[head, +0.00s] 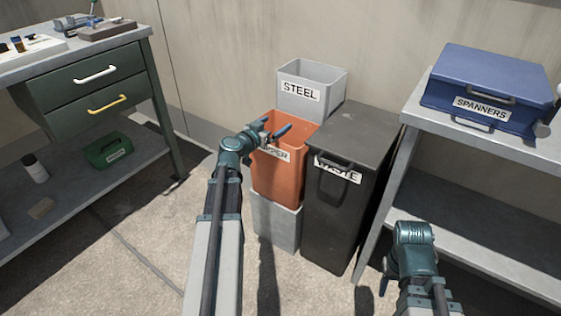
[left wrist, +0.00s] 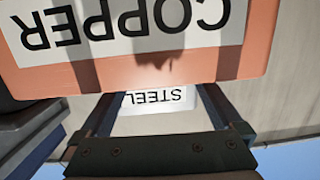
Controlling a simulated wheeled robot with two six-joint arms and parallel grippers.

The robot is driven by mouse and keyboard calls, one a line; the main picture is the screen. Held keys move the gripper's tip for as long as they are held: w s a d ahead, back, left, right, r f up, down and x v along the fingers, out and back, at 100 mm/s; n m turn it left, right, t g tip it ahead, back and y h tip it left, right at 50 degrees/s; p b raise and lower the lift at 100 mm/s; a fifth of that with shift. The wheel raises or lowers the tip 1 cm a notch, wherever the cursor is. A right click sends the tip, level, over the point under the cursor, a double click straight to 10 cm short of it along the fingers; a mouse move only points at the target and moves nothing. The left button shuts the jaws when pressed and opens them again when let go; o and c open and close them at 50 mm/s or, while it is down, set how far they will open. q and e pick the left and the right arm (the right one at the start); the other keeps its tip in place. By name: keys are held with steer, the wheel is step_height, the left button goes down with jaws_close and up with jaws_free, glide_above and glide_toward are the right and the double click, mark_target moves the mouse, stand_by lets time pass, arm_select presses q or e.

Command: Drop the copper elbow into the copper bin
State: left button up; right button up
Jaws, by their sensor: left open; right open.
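The copper bin (head: 285,178) is an orange bin with a partly covered "COPPER" label, standing on a grey base between the wall and the black waste bin. My left gripper (head: 277,131) is at its top front, fingers apart. In the left wrist view the orange bin (left wrist: 200,67) fills the upper part with its label upside down, and my left gripper's fingers (left wrist: 155,105) are open with nothing between them.
The grey steel bin (head: 331,105) stands behind the copper bin. The black waste bin (head: 333,225) has a lid and stands to its right. A workbench (head: 95,50) with drawers is at left. A shelf (head: 490,150) holding a blue spanners box (head: 488,85) is at right.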

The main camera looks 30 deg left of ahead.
arm_select(q)
steer(key=s+r+p, duration=0.1)
steer(key=s, duration=1)
steer(key=shift+s+a+r, duration=0.2)
steer(key=shift+s+r, duration=0.1)
steer(key=shift+r, duration=0.1)
